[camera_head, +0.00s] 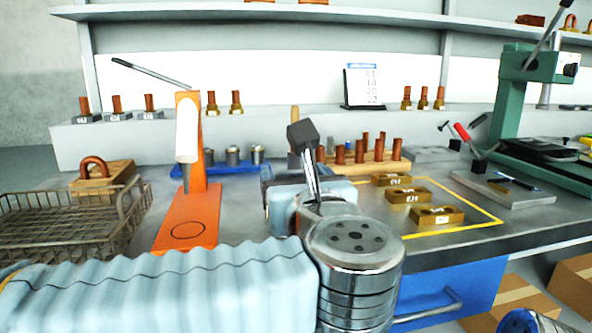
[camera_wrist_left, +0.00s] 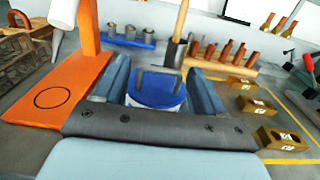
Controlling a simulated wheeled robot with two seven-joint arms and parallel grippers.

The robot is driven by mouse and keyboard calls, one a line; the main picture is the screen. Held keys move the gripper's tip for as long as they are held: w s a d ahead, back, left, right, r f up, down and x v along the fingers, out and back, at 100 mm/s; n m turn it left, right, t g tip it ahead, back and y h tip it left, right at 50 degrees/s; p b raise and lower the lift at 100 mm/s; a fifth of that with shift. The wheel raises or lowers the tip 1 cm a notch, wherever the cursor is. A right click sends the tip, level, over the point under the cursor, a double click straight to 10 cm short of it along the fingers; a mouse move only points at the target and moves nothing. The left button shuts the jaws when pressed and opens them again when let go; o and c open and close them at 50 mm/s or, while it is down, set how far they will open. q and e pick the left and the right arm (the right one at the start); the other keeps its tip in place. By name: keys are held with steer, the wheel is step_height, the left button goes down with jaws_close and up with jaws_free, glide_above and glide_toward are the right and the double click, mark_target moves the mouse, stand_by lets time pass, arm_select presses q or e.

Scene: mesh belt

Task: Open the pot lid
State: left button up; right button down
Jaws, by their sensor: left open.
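A round blue thing with a pale band and a grey bar-like handle (camera_wrist_left: 157,88) shows in the left wrist view; it looks like the lidded pot. It lies between the two fingers of my left gripper (camera_wrist_left: 158,66), which is open. I see no finger closed on the handle, and cannot tell whether a finger touches the pot. In the head view my left gripper (camera_head: 303,178) is over the middle of the bench, and my own arm and wrist hide the pot there. My right gripper is not in view.
An orange stand (camera_head: 188,222) is close on the left, beyond it a wire basket (camera_head: 75,222). A wooden rack of copper pegs (camera_head: 372,162) and an upright wooden handle (camera_wrist_left: 181,30) stand behind. Brass blocks (camera_head: 436,216) lie right, inside a yellow outline. A green press (camera_head: 511,100) stands far right.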

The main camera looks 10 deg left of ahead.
arm_select(q)
steer(key=shift+w+a, duration=0.15)
steer(key=shift+w, duration=0.3)
steer(key=shift+c, duration=0.3)
steer(key=c, duration=1.2)
steer(key=shift+w+r+g+p, duration=0.1)
steer(key=shift+r+g+p, duration=0.25)
steer(key=shift+p, duration=0.2)
steer(key=r+g+p, duration=0.1)
steer(key=w+g+p, duration=0.1)
steer(key=p, duration=0.1)
steer(key=r+g+h+p, duration=0.1)
steer(key=shift+w+a+r, duration=0.25)
steer(key=shift+r, duration=0.05)
steer(key=shift+w+a+r+g+h+p, duration=0.15)
steer(key=shift+w+g+h+p, duration=0.25)
steer(key=shift+g, duration=0.35)
steer(key=shift+w+a+r+g, duration=0.15)
steer(key=shift+w+r+g, duration=0.25)
steer(key=shift+g, duration=0.4)
steer(key=shift+f, duration=0.1)
